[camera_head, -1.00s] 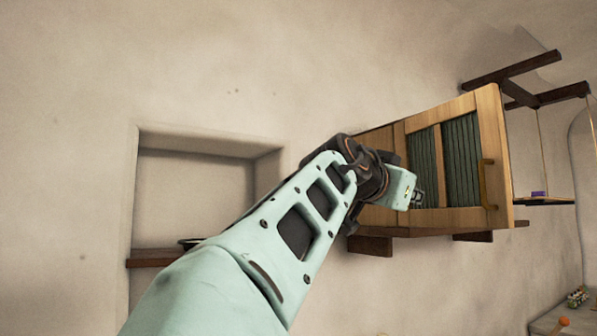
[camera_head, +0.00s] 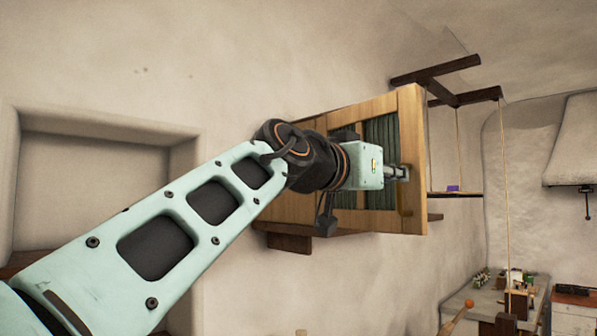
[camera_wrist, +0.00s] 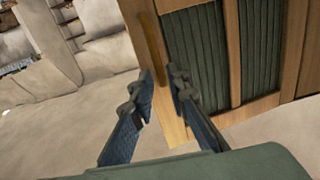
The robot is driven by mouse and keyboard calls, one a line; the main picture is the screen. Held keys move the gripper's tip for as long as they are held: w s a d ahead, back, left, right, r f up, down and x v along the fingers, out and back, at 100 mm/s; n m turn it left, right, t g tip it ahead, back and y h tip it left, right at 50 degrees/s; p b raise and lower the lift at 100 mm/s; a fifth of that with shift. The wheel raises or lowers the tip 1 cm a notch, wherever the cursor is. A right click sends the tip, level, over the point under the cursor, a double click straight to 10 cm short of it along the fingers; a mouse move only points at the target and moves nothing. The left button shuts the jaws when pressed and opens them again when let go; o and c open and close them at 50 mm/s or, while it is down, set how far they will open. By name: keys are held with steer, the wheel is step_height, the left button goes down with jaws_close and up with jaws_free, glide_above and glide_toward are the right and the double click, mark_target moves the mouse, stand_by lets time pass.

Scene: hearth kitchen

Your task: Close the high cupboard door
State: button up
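The high cupboard (camera_head: 285,242) is wooden and hangs on the wall in the head view. Its door (camera_head: 412,130) has a pale wood frame and dark green slatted panels, with a brown bar handle (camera_head: 405,197) near the right edge. How far the door stands open is hard to tell. My gripper (camera_head: 403,172) is in front of the door beside the handle, and my arm hides part of the panels. In the wrist view, the two fingers of my gripper (camera_wrist: 161,84) are apart and empty, near the door's frame (camera_wrist: 172,123), just below the handle (camera_wrist: 150,38).
A recessed wall niche (camera_head: 90,185) is at the left. A dark wooden bracket (camera_head: 445,85) with a hanging shelf (camera_head: 455,194) is right of the cupboard. A counter (camera_head: 475,305) with small items and a pale hood (camera_head: 575,150) are further right.

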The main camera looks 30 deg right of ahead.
steer(key=shift+p+x, duration=0.35)
steer(key=shift+x, duration=1.45)
jaws_close()
